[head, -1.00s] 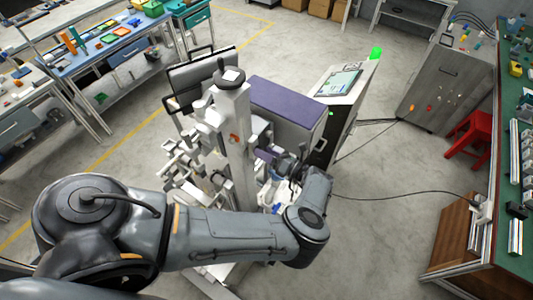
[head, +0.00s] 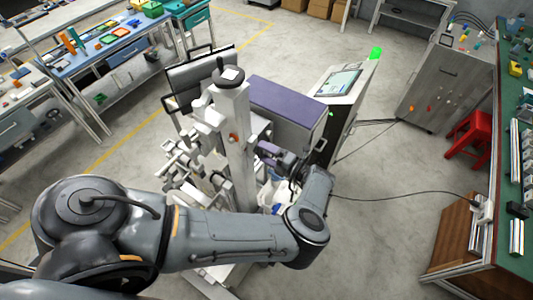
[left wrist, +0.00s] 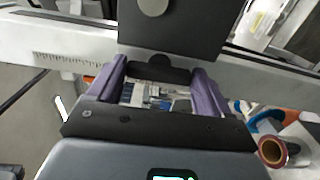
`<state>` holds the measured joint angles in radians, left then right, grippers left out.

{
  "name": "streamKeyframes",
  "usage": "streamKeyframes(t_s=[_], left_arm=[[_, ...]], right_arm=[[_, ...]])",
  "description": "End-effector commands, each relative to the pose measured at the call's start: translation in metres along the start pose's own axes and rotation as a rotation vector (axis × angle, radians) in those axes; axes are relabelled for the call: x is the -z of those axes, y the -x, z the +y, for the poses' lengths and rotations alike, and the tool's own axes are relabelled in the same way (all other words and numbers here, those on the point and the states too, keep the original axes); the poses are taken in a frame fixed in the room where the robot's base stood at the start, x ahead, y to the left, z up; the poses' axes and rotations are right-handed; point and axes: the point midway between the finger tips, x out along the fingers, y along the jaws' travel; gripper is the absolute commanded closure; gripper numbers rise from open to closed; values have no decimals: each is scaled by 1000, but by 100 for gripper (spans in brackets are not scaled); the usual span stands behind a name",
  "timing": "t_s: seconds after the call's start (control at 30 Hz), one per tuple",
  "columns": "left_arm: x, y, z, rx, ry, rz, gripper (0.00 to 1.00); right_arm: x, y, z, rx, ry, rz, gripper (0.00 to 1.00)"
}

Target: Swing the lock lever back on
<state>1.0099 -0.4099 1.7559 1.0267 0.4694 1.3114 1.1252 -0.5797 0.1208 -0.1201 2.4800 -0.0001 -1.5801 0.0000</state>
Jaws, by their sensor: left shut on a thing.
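My left arm reaches across the front of a tall white machine (head: 232,140), and my left gripper (head: 270,150) is at the right side of its column. In the left wrist view the two purple fingers of my left gripper (left wrist: 162,72) stand on either side of a dark, rounded piece that looks like the lock lever (left wrist: 158,69). It sits below a black block with a round grey knob (left wrist: 154,5). The fingers are shut on this piece, but the exact contact is partly hidden. In the head view the lever cannot be made out. My right gripper is not in view.
A pale rail with a ruler scale (left wrist: 70,46) crosses the left wrist view behind the fingers. A reddish-brown roll (left wrist: 273,151) is at lower right. In the head view a purple-topped cabinet (head: 286,98) and a screen console (head: 340,84) stand just beyond the gripper.

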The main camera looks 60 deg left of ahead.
Motion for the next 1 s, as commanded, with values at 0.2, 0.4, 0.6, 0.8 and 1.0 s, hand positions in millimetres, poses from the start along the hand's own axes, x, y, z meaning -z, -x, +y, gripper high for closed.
streamKeyframes(t_s=[0.2,0.4,0.6,0.8,1.0], left_arm=[[0,0,0,-1,-36,0,51],[0,0,0,0,-43,0,51],[0,0,0,0,-43,0,51],[0,0,0,0,-41,0,10],[0,2,0,1,-40,-1,10]], right_arm=[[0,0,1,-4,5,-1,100],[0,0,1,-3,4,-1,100],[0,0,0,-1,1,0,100],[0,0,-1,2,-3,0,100],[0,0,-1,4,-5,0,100]])
